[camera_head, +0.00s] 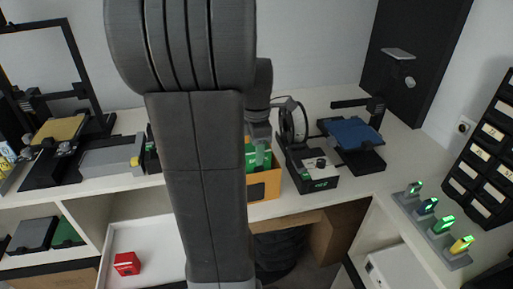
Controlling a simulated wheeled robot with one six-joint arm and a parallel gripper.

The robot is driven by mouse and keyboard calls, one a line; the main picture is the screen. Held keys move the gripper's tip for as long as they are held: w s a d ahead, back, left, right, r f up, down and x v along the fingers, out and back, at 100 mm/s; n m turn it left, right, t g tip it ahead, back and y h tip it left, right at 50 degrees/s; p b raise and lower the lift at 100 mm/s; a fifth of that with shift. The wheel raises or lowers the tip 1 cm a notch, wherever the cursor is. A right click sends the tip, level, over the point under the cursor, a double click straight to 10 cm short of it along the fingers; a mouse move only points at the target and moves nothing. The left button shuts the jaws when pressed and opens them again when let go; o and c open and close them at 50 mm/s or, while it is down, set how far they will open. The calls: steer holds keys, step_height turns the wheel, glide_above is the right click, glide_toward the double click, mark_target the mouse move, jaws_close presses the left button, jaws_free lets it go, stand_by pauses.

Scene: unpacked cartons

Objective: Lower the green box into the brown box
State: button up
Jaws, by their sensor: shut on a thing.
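The green box (249,157) shows only in part beside my arm, which hides its left side. My gripper (260,155) points down and is shut on the green box. The brown box (272,187), orange-brown on its front face, stands at the front edge of the white counter. The green box is at the brown box's opening, with its lower part hidden behind the front wall. I cannot tell how deep it sits. My arm link covers the left part of the brown box.
A black machine with a spool (294,122) stands close to the right of the brown box. A printer with a blue bed (352,133) is farther right. A printer with a yellow bed (59,130) stands left. A red box (127,263) lies in the white lower compartment.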

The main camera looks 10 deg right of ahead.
steer(key=shift+f+b, duration=0.45)
steer(key=shift+f, duration=0.35)
steer(key=o, duration=1.1)
steer(key=shift+r, duration=0.1)
step_height(320, 180, up, 11)
steer(key=p, duration=0.9)
steer(key=shift+p, duration=0.35)
steer(key=shift+f, duration=0.2)
step_height(320, 180, down, 9)
steer(key=b, duration=0.8)
steer(key=shift+r, duration=0.15)
